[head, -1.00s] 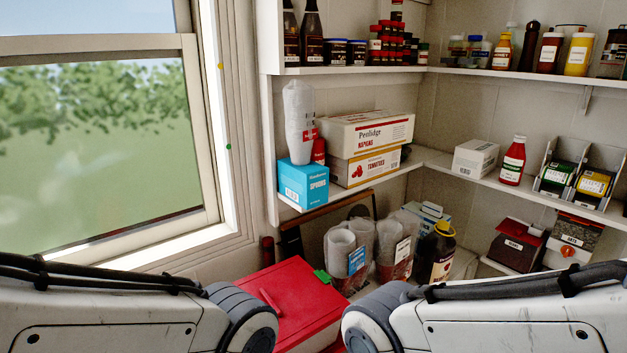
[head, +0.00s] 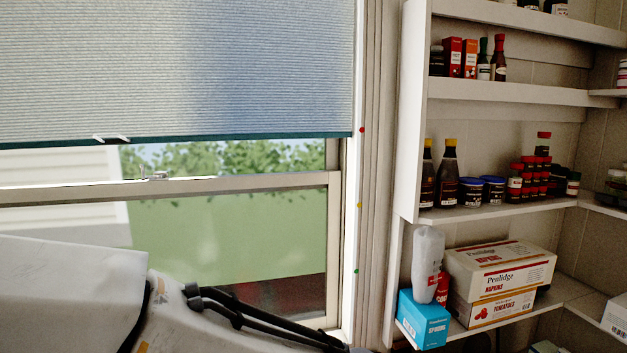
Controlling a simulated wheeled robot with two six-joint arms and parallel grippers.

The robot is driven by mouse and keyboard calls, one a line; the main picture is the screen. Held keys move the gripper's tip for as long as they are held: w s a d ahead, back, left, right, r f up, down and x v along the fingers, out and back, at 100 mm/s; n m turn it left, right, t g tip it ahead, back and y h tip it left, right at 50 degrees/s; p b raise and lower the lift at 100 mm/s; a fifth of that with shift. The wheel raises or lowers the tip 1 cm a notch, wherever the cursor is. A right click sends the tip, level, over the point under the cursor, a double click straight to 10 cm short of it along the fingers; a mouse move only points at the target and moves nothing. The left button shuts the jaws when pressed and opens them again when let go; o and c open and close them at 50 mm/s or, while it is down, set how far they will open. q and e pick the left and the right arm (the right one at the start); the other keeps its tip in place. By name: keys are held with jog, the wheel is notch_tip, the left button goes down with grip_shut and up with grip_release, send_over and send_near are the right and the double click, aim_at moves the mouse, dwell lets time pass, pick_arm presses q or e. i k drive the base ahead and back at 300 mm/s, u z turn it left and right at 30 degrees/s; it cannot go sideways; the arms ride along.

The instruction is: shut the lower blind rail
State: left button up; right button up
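A pleated grey-blue blind (head: 180,65) hangs over the upper part of the window in the head view. Red (head: 362,130), yellow (head: 360,205) and green (head: 356,271) dots mark the right window frame; the rail's right end is about level with the red one. My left arm crosses the lower left, below the rail. Neither gripper is in view.
Shelves to the right hold dark bottles (head: 446,175), jars, a blue box (head: 423,320), a wrapped stack of white cups (head: 428,262) and a napkin carton (head: 500,268). The shelf unit's side panel (head: 411,110) stands close to the window frame. A metal latch (head: 154,175) sits on the meeting bar.

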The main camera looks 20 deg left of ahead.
aim_at(88, 142)
jog(key=z, duration=0.7)
jog(key=k, duration=1.2)
jog(key=u, duration=1.45)
jog(key=i, duration=0.55)
